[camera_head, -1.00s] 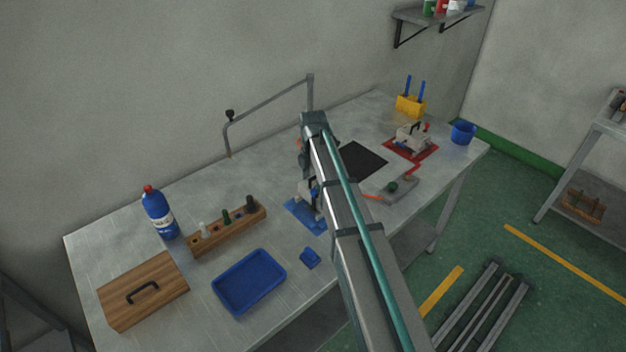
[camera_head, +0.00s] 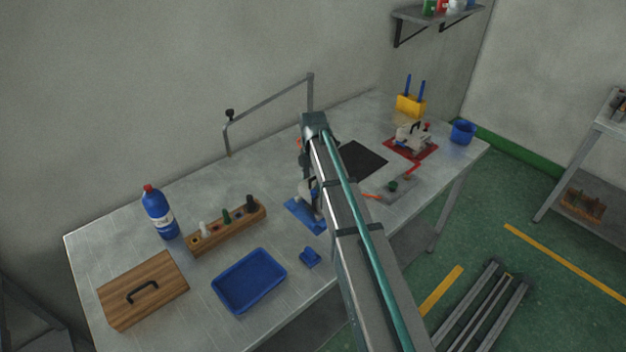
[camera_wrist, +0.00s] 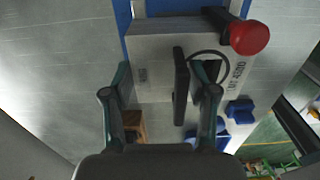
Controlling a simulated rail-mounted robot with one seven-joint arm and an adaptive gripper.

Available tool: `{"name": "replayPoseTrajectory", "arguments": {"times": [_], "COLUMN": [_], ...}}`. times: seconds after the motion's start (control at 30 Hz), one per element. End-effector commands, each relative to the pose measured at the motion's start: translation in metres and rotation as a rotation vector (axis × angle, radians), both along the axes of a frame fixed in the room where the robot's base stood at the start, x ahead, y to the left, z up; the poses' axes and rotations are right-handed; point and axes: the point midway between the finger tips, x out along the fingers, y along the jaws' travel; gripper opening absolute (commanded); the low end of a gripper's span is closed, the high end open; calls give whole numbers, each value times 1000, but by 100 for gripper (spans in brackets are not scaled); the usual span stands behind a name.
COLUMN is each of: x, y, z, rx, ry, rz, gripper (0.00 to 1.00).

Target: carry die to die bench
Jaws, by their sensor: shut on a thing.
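The die (camera_wrist: 155,55), a pale grey block with dark lettering, a black handle and a red knob, fills the upper middle of the wrist view. My gripper (camera_wrist: 165,100) is shut on the die, with its fingers on either side of the black handle. In the head view the die (camera_head: 311,187) is mostly hidden behind my arm, at the blue mat (camera_head: 299,217). I cannot tell whether it touches the mat. A second, similar die (camera_head: 411,136) sits on a red mat (camera_head: 424,156) at the bench's right end.
The metal bench (camera_head: 125,233) also holds a blue tray (camera_head: 249,281), a wooden box with a handle (camera_head: 143,291), a blue bottle (camera_head: 158,213), a wooden rack (camera_head: 229,229), a black pad (camera_head: 362,160) and a blue bucket (camera_head: 462,132). A second table (camera_head: 606,122) stands at the far right.

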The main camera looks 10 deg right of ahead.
Motion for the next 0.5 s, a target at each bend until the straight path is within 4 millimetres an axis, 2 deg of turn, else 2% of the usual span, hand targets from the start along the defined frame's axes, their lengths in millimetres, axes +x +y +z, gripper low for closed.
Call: {"name": "replayPoseTrajectory", "arguments": {"times": [0.5], "x": [0], "y": [0], "z": [-9], "rx": [0], "ry": [-1], "rz": [0], "gripper": [0]}}
